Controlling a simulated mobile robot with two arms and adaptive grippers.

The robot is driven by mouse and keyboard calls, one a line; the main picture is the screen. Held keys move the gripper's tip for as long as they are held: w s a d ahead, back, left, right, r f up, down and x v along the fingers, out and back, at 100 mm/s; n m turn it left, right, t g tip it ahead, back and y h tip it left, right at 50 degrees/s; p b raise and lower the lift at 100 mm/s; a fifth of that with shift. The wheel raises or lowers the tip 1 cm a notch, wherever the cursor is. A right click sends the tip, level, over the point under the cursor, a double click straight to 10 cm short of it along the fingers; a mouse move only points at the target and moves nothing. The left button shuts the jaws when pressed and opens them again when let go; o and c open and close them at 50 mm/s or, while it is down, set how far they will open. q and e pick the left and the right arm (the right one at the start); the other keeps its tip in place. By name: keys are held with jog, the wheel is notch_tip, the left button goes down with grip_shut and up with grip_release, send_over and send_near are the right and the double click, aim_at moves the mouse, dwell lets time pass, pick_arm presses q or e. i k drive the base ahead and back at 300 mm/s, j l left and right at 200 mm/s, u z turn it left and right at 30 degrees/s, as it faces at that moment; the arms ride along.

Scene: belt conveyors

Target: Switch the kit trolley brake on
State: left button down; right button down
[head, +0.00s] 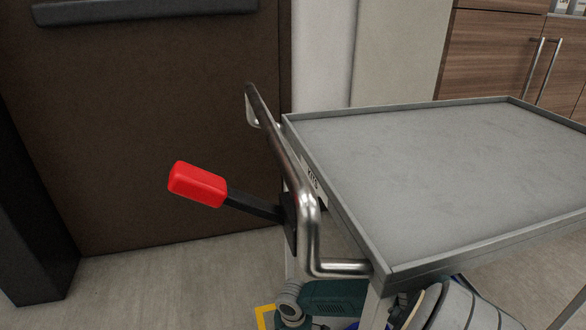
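The kit trolley (425,190) stands on the right in the head view, with an empty grey top tray and a raised rim. A bent metal push handle (302,205) is fixed at its left end. A brake lever with a red grip (197,184) sticks out to the left from a dark pivot plate by the handle. The lever slopes slightly upward toward its red end. A small label (312,178) is on the trolley's end, partly hidden by the handle. Neither of my grippers is in view.
A dark brown door or panel (150,130) with a dark bar stands behind the lever. Wooden cabinets (495,50) are at the back right. Green power tools (335,297) and round parts (450,308) lie below the tray. Floor left of the trolley (165,285) is clear.

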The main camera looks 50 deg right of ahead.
aim_at(187, 181)
jog(key=k, duration=1)
